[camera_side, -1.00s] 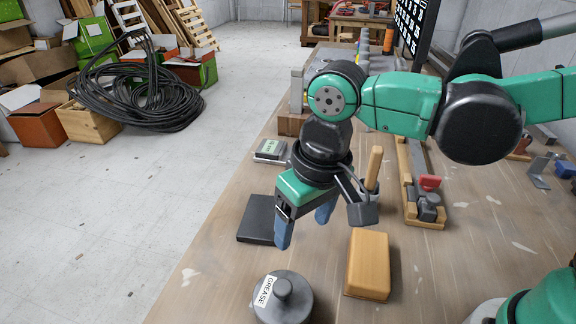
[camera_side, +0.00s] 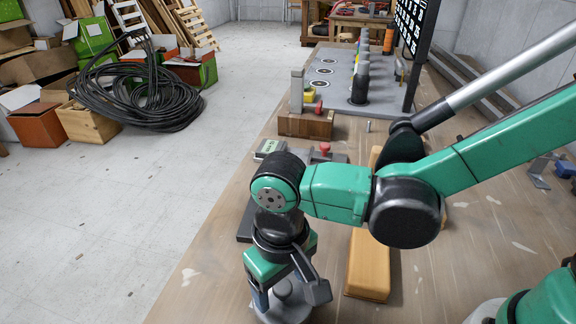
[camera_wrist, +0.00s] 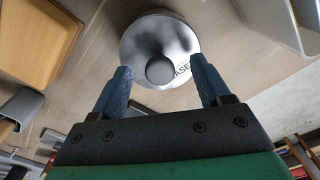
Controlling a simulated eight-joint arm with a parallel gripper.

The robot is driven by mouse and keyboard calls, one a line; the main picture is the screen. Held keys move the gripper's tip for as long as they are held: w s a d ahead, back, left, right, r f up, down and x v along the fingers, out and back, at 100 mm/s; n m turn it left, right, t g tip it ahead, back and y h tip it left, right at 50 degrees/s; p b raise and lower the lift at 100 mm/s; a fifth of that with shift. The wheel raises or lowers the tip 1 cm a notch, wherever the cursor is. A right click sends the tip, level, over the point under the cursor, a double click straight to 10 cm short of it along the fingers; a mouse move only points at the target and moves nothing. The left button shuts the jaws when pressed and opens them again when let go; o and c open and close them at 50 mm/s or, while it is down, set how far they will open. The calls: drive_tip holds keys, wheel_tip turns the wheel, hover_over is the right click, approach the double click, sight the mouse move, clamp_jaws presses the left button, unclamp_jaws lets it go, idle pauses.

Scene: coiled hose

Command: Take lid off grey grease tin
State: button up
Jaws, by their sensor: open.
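The grey grease tin (camera_wrist: 145,32) sits on the bench with its round lid on. A dark round knob (camera_wrist: 160,70) stands at the lid's middle, and part of the grease label shows beside it. In the side view the tin (camera_side: 292,309) is largely hidden behind my gripper. My gripper (camera_wrist: 162,84) is open, with its two blue fingers apart on either side of the knob in the wrist view. It hangs over the tin in the side view. I cannot tell how much height lies between the fingertips and the knob.
A wooden block (camera_side: 368,270) lies close to the right of the tin, and it also shows in the wrist view (camera_wrist: 35,40). A dark flat object (camera_side: 245,225) and a small device with a display (camera_side: 270,149) lie farther back. The bench's left edge is close by.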

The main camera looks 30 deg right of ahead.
clamp_jaws()
drive_tip(key=shift+r, duration=0.15)
